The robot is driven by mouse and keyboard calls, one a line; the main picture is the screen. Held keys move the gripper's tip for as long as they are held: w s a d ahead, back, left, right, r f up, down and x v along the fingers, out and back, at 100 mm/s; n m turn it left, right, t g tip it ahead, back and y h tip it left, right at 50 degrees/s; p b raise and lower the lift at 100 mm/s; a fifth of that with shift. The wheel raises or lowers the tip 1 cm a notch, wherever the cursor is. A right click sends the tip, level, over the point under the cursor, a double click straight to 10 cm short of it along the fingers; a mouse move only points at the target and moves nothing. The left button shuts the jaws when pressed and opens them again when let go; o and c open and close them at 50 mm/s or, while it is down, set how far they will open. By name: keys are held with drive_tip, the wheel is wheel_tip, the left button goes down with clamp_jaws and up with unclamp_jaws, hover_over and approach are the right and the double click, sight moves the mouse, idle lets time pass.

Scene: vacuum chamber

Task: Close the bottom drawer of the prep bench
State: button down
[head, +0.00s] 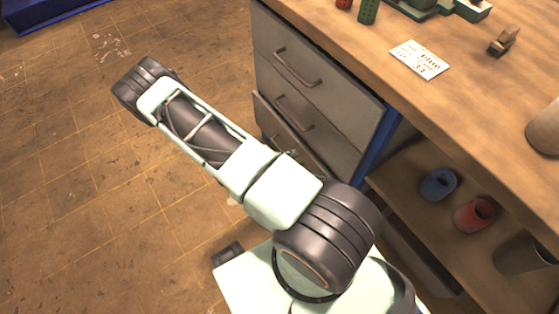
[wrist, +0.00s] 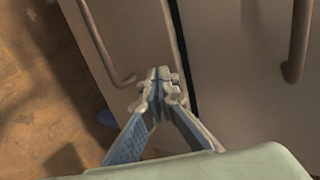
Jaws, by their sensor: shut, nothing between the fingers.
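The prep bench (head: 460,125) has a stack of grey drawers with bar handles at its left end. The bottom drawer (head: 264,112) is low in the stack and mostly hidden behind my arm; its front edge appears to stand out slightly from the drawers above. In the wrist view, my gripper (wrist: 160,75) is shut and empty, its tips near a dark seam between two drawer fronts. The panel on the floor side (wrist: 140,40) has a curved handle (wrist: 105,45). Whether the fingertips touch it I cannot tell. In the head view the gripper is hidden.
The floor (head: 110,190) left of the bench is clear.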

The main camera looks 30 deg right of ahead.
sight(303, 148)
drive_tip(key=shift+d, duration=0.9)
drive_tip(key=shift+w+d, duration=0.2)
drive_tip(key=shift+d, duration=1.35)
drive_tip(key=shift+s+a, duration=0.1)
drive_tip(key=shift+a, duration=0.3)
drive_tip(key=a, duration=0.3)
drive_tip(key=shift+s, duration=0.1)
drive_tip(key=p+v, duration=0.3)
drive_tip(key=v, duration=0.7)
drive_tip(key=shift+a, duration=0.3)
